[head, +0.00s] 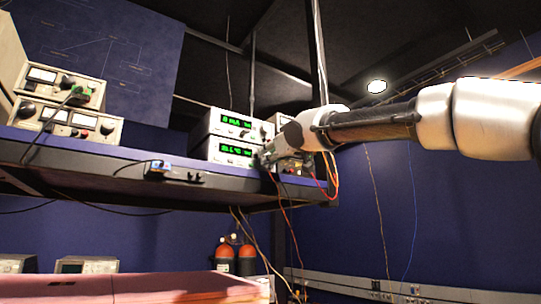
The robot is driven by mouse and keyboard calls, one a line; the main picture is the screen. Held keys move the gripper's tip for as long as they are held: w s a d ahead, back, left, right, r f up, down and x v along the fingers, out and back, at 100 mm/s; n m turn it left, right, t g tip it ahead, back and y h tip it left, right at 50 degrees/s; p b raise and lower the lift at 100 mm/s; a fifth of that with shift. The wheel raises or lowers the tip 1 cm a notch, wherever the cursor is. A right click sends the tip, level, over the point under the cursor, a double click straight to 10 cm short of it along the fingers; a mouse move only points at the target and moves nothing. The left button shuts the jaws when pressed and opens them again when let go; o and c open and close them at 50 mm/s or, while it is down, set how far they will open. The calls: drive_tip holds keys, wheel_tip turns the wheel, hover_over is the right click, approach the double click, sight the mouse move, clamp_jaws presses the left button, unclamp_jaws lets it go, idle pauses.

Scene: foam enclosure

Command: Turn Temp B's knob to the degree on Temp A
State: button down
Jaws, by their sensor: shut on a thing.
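Two stacked instrument units with green displays stand on the raised shelf at centre. The upper unit (232,122) has a lit readout too small to read surely. The lower unit (234,151) shows what looks like a temperature in °C. I cannot read labels to tell which is Temp A or Temp B. My gripper (263,158) reaches in from the right and is at the right end of the lower unit's front. It is shut on what appears to be a knob there, which the fingers hide.
The shelf (110,178) has a dark front edge. More meters (65,120) stand at its left end. Loose wires (282,200) hang near my gripper. A vertical post (320,60) stands behind my arm. Orange-topped bottles (225,252) and a pinkish surface (130,288) are below.

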drive_tip(key=shift+n, duration=1.2)
drive_tip(key=shift+f, duration=0.1)
drive_tip(key=c, duration=1.3)
unclamp_jaws()
drive_tip(key=shift+o, duration=0.2)
drive_tip(key=v, duration=1.2)
